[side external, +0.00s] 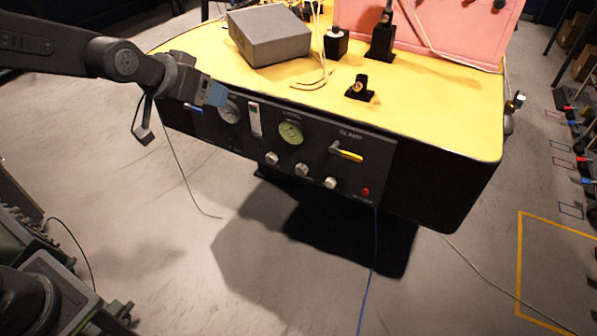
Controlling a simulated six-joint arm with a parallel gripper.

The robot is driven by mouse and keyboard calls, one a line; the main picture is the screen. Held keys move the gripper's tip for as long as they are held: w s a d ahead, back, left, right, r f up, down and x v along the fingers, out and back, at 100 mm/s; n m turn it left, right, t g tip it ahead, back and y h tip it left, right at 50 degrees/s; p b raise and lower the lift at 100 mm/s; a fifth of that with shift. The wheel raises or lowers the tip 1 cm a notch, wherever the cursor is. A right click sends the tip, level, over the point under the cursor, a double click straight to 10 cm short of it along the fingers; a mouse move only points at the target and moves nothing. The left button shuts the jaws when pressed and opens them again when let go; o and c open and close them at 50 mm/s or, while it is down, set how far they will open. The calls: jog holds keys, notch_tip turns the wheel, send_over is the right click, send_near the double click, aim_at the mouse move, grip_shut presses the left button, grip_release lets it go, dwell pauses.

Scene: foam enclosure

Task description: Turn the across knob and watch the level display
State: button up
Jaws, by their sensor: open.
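A dark control panel (315,172) covers the front face of the yellow-topped bench. The level display looks like a round pale-green dial (291,132) near the panel's middle; its needle is too small to read. Several pale knobs sit in a row below it: a left one (272,158), a middle one (302,170) and a right one (330,183). I cannot read which is the across knob. My gripper (205,100) is at the panel's upper left, in front of the left gauge (229,111), apart from the knobs. It is open, and nothing shows between its fingers.
A yellow clamp lever (347,154) sticks out at the panel's right, above a red button (366,192). A grey box (269,36) and black fixtures (361,88) stand on the yellow top (430,110). A blue cable (370,262) hangs below. Floor in front is mostly clear.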

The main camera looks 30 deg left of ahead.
aim_at(300, 171)
jog(key=w+d+f+t, duration=0.2)
jog(key=w+d+f, duration=0.1)
jog(key=w+f, duration=0.6)
jog(key=w+d+f+t, duration=0.25)
jog(key=w+f, duration=0.45)
jog(key=f, duration=0.4)
jog(key=s+d+f+t+y, duration=0.1)
jog(key=s+f+t, duration=0.15)
jog(key=f, duration=0.75)
jog(key=s+f+t, duration=0.1)
jog(key=s+f, duration=0.2)
jog(key=f, duration=0.7)
jog(key=w, duration=1.3)
jog(key=shift+w, duration=0.35)
jog(key=shift+c, duration=0.5)
jog(key=c, duration=0.8)
